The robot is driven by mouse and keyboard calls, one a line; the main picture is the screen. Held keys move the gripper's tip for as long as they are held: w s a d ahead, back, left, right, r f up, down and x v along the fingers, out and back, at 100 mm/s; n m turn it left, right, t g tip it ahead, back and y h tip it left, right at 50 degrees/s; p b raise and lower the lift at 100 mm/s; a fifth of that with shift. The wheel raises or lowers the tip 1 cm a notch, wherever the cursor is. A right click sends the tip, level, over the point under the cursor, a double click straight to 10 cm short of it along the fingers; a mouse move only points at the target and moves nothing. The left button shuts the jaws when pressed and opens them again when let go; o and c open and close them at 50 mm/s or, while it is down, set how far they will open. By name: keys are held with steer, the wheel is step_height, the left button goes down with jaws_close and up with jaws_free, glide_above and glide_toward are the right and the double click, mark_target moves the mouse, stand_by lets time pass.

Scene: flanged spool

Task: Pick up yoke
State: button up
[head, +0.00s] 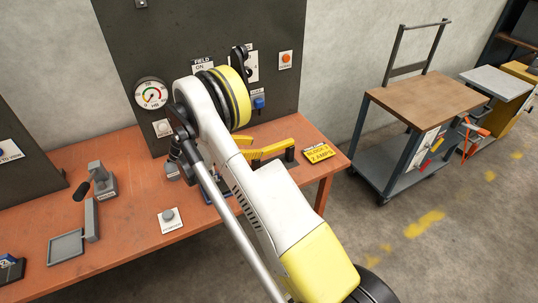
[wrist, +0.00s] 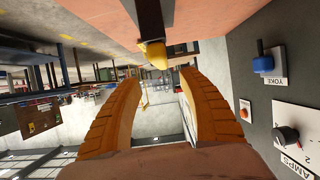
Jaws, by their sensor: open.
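The yoke seems to be the dark upright piece (head: 290,154) on the orange bench, close to the right end. In the wrist view, which is upside down, it shows as a dark post with a yellow end (wrist: 155,54) reaching from the bench. My gripper (wrist: 159,74) has orange fingers spread apart with nothing between them. The yoke's yellow end lies ahead of the fingertips, near the middle of the gap. In the head view my white and yellow arm hides much of the gripper and the bench around it.
A dark panel (head: 130,55) with gauge and knobs stands behind the bench (head: 125,235). A blue connector labelled YOKE (wrist: 263,64) is on it. A yellow sign (head: 319,153) lies right of the yoke. A grey tray (head: 66,246) lies left. A wheeled cart (head: 425,95) stands apart.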

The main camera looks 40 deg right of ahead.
mark_target(274, 145)
steer(key=b+x, duration=0.3)
steer(key=x, duration=0.6)
steer(key=shift+w+d+f, duration=0.1)
steer(key=shift+d+f, duration=0.1)
steer(key=shift+c, duration=0.5)
jaws_close()
steer(key=shift+r, duration=0.1)
